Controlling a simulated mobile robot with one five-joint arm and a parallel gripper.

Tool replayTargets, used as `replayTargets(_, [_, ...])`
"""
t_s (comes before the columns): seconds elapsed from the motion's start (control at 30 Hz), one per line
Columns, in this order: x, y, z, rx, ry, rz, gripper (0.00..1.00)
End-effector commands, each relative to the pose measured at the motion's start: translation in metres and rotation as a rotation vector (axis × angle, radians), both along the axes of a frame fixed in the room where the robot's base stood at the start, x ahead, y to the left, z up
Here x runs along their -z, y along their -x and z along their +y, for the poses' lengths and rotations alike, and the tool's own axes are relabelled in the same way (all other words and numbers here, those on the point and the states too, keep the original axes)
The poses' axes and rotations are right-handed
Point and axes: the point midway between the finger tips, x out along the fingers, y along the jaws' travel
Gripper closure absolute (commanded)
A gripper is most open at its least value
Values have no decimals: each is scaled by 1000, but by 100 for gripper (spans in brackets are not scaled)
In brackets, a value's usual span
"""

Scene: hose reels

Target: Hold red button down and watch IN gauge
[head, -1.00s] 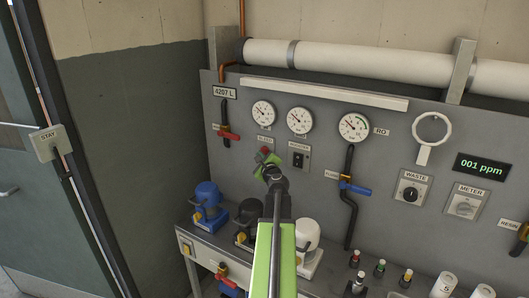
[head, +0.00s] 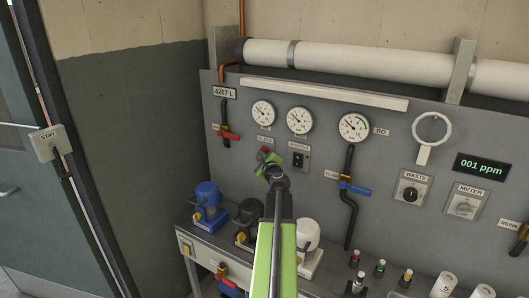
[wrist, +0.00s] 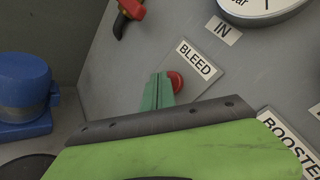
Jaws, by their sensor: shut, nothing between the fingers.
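The red button (head: 264,150) sits on the grey panel below the IN gauge (head: 263,113). In the wrist view the red button (wrist: 177,80) shows beside the BLEED label (wrist: 195,61), partly hidden by my fingertips. My gripper (head: 269,157) is shut and empty, its green fingertips at the button. In the wrist view my gripper (wrist: 160,88) overlaps the button's left side; I cannot tell whether it touches or presses it. The IN gauge (wrist: 262,6) shows only its lower edge in the wrist view, above the IN label (wrist: 222,29). Its needle is too small to read in the head view.
A rocker switch (head: 298,159) is right of the button. A red-handled valve (head: 228,134) is to the left, a blue-handled valve (head: 355,188) to the right. Blue (head: 208,205), black and white pumps stand below on the bench.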

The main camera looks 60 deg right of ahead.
Motion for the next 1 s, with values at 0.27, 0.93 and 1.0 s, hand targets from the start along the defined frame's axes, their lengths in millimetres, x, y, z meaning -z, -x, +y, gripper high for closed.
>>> replayTargets(0.27, [0, 0, -4, 0, 0, 0, 100])
replayTargets(0.93, [0, 0, -11, 1, 0, 0, 100])
replayTargets(1.0, [0, 0, -11, 1, 0, 0, 100])
